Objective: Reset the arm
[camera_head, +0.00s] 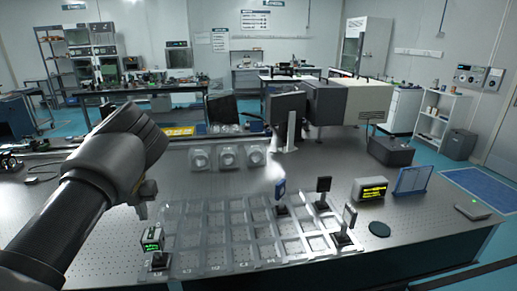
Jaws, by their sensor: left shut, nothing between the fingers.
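My left arm (62,228) comes in from the lower left and reaches over the optical table (400,250). My left gripper (145,208) hangs at the end of its wrist, shut and empty, pointing down beside the left edge of a clear slotted tray (215,262). It is just above and left of a small mount with a green display (152,240) at the tray's front left corner. My right gripper is not in view.
Dark posted optics (323,186) and a blue-faced one (280,190) stand at the tray's right part. Three clear round holders (228,156) sit behind the tray.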

